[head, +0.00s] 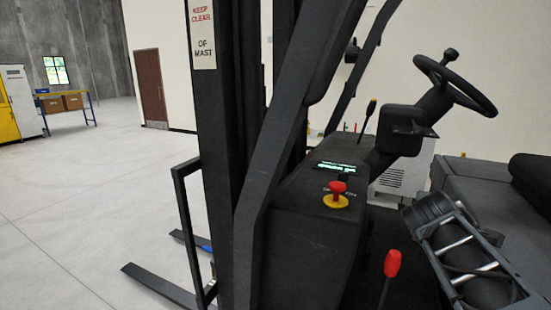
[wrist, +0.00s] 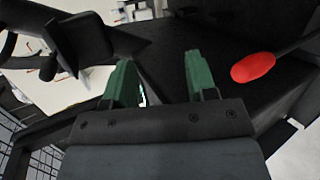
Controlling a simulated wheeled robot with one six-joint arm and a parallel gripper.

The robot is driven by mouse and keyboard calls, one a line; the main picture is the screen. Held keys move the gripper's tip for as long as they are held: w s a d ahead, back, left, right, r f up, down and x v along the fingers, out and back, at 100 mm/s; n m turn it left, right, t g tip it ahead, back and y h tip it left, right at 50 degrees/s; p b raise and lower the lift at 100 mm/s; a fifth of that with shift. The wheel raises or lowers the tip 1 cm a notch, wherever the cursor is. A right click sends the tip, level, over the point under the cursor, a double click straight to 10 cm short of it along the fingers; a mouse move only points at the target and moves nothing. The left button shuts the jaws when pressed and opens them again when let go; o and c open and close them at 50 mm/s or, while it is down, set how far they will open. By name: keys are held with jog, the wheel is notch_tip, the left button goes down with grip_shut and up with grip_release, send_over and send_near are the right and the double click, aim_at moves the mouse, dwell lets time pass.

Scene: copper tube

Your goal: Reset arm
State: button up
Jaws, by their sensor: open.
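My gripper (wrist: 156,82) shows in the wrist view with two green fingers apart and nothing between them. In the head view the gripper itself is out of sight; part of my dark arm shows at the lower right. The gripper is inside the forklift cab, in front of the dark dash panel. A red lever knob (wrist: 253,67) is to the right of the fingers, apart from them. No copper tube is seen in either view.
The forklift has a steering wheel (head: 455,83), a red emergency button (head: 337,193) on a yellow base, a red-knobbed lever (head: 392,264) and a dark mast (head: 222,150). Its forks (head: 160,287) lie low over open floor at left. A table with boxes (head: 72,102) stands far left.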

jog(key=s+a+f+m+g+y, duration=0.3)
jog(key=s+a+f+m, duration=0.3)
jog(key=a+f, duration=0.2)
jog(key=s+a+f+m+g+y, duration=0.3)
jog(key=s+a+f+m, duration=0.3)
jog(key=a+f, duration=0.3)
jog(key=shift+s+a+f+y, duration=0.3)
jog(key=shift+s+f+y, duration=0.15)
jog(key=shift+f+y, duration=0.35)
jog(key=shift+r, duration=0.15)
jog(key=shift+c, duration=0.5)
